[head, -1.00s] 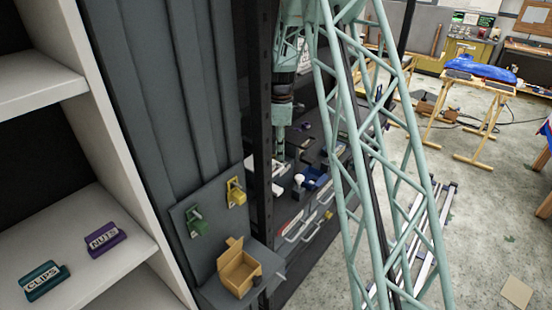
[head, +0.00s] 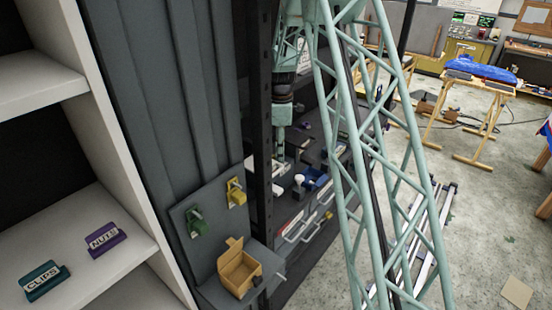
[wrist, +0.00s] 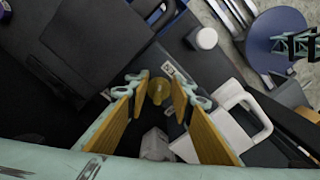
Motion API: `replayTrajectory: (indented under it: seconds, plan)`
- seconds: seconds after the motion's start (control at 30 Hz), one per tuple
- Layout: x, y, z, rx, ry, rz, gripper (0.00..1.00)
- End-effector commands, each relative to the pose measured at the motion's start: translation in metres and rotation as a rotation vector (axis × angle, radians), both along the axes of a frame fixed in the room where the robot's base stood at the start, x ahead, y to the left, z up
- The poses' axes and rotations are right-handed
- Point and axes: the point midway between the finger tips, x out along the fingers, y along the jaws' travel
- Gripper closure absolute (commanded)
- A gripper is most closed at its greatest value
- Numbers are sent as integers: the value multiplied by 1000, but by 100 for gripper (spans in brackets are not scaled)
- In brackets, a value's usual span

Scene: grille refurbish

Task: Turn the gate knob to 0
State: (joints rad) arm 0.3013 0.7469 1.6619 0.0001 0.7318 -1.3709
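A brass-coloured round knob (wrist: 158,90), which looks like the gate knob, shows in the wrist view between the fingertips. A small pale label (wrist: 168,70) lies just beyond it; its marking is too small to read. My gripper (wrist: 158,84) is open, with one yellow-padded finger on each side of the knob. I cannot tell whether the fingers touch it or are still above it. In the head view my gripper (head: 279,150) points down over the dark bench behind a black post, and the knob cannot be made out there.
A white handle-shaped part (wrist: 240,118) stands close right of the fingers. In the head view, an open cardboard box (head: 238,272) sits on a ledge left of the post.

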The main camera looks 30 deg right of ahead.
Motion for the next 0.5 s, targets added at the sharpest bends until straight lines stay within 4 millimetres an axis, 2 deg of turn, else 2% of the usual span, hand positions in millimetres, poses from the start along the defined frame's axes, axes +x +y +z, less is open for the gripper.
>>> replayTrajectory:
  seconds: [0.5]
  plan:
    - [0, 0, 0, 0, 1, 0, 78]
